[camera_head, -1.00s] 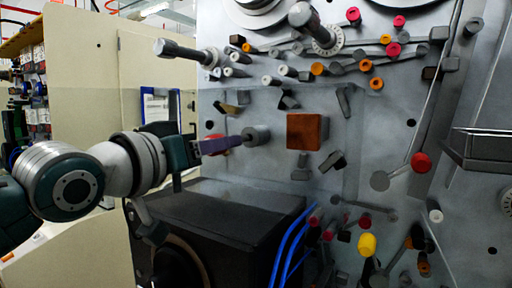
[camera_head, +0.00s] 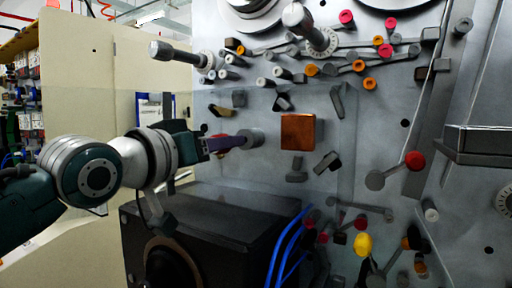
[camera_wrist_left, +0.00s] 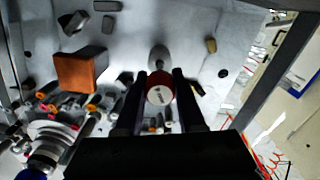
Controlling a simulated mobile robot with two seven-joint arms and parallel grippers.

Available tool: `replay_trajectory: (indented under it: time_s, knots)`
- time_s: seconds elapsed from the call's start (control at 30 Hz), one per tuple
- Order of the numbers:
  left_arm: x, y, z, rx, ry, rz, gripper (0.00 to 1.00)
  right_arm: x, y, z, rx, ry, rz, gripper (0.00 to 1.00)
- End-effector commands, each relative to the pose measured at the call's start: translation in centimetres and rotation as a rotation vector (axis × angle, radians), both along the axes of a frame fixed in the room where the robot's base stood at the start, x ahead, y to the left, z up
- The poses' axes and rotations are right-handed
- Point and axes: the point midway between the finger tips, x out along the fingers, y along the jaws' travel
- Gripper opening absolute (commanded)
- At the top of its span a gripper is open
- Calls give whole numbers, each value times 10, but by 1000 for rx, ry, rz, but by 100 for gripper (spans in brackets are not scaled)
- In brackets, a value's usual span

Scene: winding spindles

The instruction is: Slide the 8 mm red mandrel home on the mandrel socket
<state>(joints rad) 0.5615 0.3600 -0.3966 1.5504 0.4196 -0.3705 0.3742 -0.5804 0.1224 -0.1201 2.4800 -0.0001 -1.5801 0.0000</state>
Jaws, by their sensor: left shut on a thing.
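The red mandrel (camera_wrist_left: 160,94) shows its round red end with a pale label between the fingers in the left wrist view. Only a sliver of its red shows above the fingers in the head view (camera_head: 218,136). My left gripper (camera_head: 238,142) is shut on it, its dark purple fingers pointing at the panel. A grey round piece (camera_head: 255,138), which looks like the mandrel socket, stands just past the fingertips; it also shows beyond the red end in the wrist view (camera_wrist_left: 158,58). I cannot tell whether mandrel and socket touch or overlap. My right gripper is not in view.
An orange-brown block (camera_head: 298,132) sits on the grey panel right of the socket. A black box (camera_head: 220,220) with blue hoses (camera_head: 285,245) lies below the arm. Several knobs and rollers crowd the panel above and lower right.

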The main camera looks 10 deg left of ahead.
Motion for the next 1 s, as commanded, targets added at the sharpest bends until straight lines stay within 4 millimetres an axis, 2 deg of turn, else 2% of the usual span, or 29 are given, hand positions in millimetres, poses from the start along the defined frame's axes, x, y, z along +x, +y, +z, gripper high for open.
replay_trajectory:
  time_s: [0.37,0.4,0.7,1.0]
  knots:
    - [9,-3,1,0,-2,0,0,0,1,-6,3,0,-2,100]
    - [9,-3,1,0,-2,0,39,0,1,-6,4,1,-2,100]
    - [9,-3,1,1,-1,0,73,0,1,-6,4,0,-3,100]
    - [7,-3,0,1,0,0,73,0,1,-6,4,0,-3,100]
